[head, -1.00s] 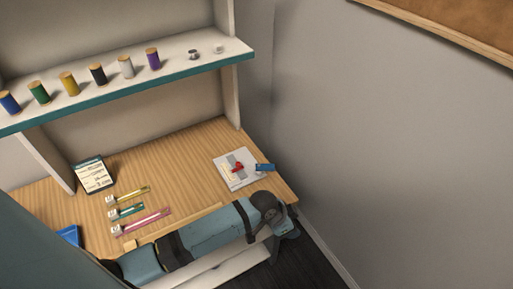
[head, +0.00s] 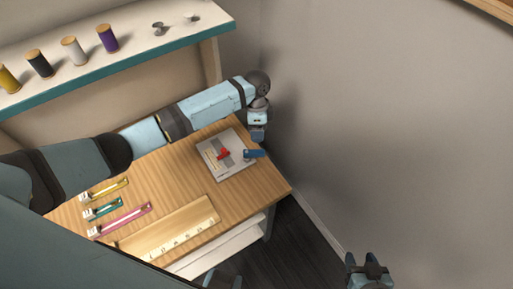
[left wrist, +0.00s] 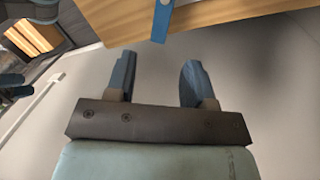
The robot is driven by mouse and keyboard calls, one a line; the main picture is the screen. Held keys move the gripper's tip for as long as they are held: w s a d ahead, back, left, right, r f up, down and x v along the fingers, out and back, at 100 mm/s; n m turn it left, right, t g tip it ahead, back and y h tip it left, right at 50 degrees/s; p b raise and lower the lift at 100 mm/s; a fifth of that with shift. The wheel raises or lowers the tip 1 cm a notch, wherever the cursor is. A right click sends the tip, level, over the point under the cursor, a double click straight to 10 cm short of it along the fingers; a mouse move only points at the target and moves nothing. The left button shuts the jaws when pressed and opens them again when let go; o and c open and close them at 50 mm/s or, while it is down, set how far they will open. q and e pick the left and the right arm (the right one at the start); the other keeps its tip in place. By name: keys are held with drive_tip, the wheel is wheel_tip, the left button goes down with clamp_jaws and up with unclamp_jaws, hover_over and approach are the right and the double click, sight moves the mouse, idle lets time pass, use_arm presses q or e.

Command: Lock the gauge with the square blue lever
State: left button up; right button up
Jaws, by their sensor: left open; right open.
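The gauge (head: 240,169) is a pale grey plate on the far right of the wooden desk. It carries a red part (head: 223,154) and a blue lever (head: 254,154) that sticks out toward the desk's right edge. My left gripper (head: 258,137) is open and empty, just behind and above the blue lever. In the left wrist view the open fingers (left wrist: 157,68) point toward the blue lever (left wrist: 162,18), which lies beyond them, apart from them. My right gripper (head: 367,262) is open and empty at the bottom right, away from the desk.
A yellow (head: 108,189), a teal (head: 103,209) and a pink strip (head: 122,220) lie on the desk's left. A wooden ruled strip (head: 170,229) lies along the front edge. A shelf (head: 130,60) with spools stands behind my left arm. A grey wall (head: 380,120) is close on the right.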

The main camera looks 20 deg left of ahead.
sight(254, 153)
use_arm(q)
drive_tip(key=f, duration=0.3)
drive_tip(key=s+f, duration=0.1)
drive_tip(key=f, duration=0.5)
drive_tip(key=shift+s+d, duration=0.2)
drive_tip(key=shift+d, duration=0.1)
